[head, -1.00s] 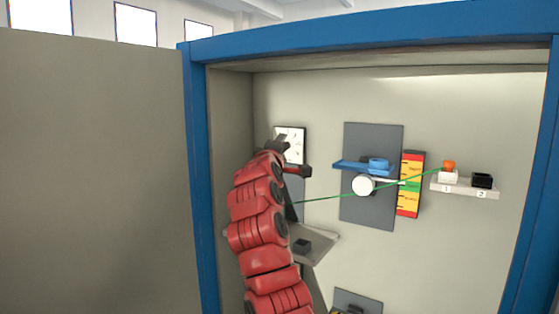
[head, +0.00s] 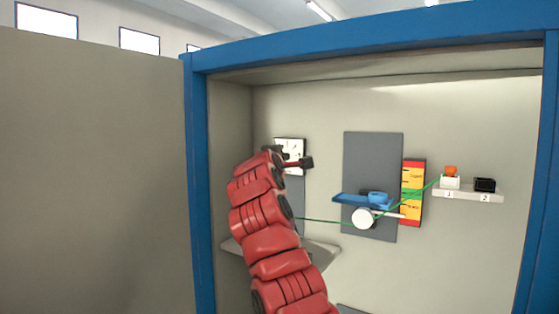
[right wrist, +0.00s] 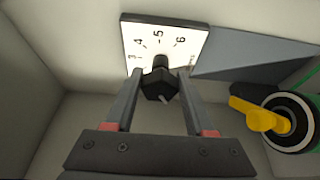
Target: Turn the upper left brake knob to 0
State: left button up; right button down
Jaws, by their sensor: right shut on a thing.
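The brake knob (right wrist: 160,84) is black and sits on a white dial plate (right wrist: 190,38) with the digits 3, 4, 5 and 6 readable. A small white mark shows on the knob; I cannot tell which number it is set to. My right gripper (right wrist: 160,75) has a finger on each side of the knob and is shut on it. In the head view the dial plate (head: 293,145) is at the upper left of the back wall. My right gripper (head: 291,160) is in front of it and hides much of the dial. My left gripper is not in view.
A grey panel (head: 370,165) carries a blue arm (head: 350,199) and a white roller (head: 364,217). A green cable (head: 325,220) runs past them. A red-yellow scale (head: 413,180) and a shelf (head: 468,195) are at right.

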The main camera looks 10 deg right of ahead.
jog(key=shift+c, duration=1.4)
grip_release()
jog(key=shift+a, duration=0.1)
jog(key=shift+s+f, duration=0.1)
jog(key=shift+s, duration=0.1)
jog(key=b+v, duration=0.6)
jog(key=v, duration=1.1)
jog(key=shift+b, duration=0.3)
jog(key=shift+w, duration=0.1)
